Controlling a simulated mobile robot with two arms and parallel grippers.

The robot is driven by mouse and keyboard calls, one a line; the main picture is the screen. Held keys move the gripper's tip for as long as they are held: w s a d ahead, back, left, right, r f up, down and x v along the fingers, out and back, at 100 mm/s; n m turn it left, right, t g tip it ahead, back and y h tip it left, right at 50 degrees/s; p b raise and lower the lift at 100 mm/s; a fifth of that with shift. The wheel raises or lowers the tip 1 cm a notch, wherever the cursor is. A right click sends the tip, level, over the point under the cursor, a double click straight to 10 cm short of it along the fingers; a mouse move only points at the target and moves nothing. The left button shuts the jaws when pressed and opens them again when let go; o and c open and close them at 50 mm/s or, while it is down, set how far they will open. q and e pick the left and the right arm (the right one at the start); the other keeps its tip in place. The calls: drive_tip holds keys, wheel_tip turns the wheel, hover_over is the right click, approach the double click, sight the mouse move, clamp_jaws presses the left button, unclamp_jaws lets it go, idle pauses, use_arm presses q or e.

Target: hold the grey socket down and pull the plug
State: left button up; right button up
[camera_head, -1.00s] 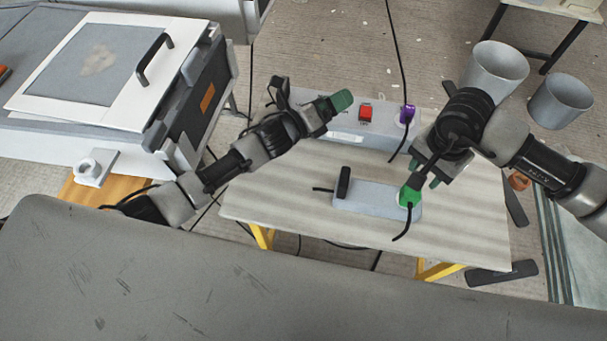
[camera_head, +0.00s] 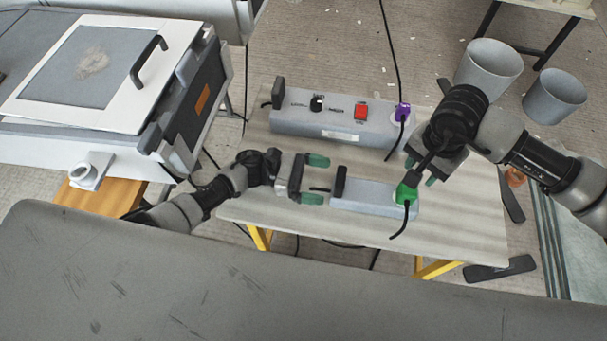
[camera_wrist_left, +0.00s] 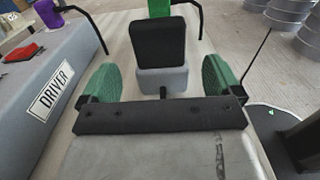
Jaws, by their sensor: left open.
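The grey socket (camera_head: 368,198) is a low block on the table, with an upright black plate (camera_head: 340,183) at its left end. The green plug (camera_head: 405,194) sits in its right end, with a black cord trailing toward the front. My left gripper (camera_head: 316,179) is open at the socket's left end. In the left wrist view its green fingers (camera_wrist_left: 160,80) are apart, and the black plate (camera_wrist_left: 158,45) and socket end (camera_wrist_left: 162,80) stand just beyond, in line with the gap. My right gripper (camera_head: 420,171) looks open and empty, just above and behind the plug.
A longer grey box (camera_head: 345,130) with a red switch and a purple plug (camera_head: 403,112) lies behind the socket. The table (camera_head: 460,215) is clear in front. Grey buckets (camera_head: 488,65) stand behind my right arm. A grey surface (camera_head: 200,270) fills the foreground.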

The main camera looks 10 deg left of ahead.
sight(407, 193)
use_arm(q)
drive_tip(key=d, duration=0.6)
drive_tip(key=shift+d, duration=0.35)
drive_tip(key=c, duration=1.1)
use_arm(e)
drive_tip(key=o, duration=0.5)
drive_tip(key=shift+f+n, duration=0.1)
drive_tip(key=shift+n, duration=0.2)
drive_tip(key=shift+o, duration=0.3)
drive_tip(key=n, duration=0.2)
drive_tip(key=shift+f+n, duration=0.4)
drive_tip(key=n, duration=0.2)
drive_tip(key=f+n, duration=0.1)
drive_tip(key=n, duration=0.1)
drive_tip(key=shift+f, duration=0.15)
drive_tip(key=shift+f, duration=4.4)
drive_tip(key=shift+c, duration=0.4)
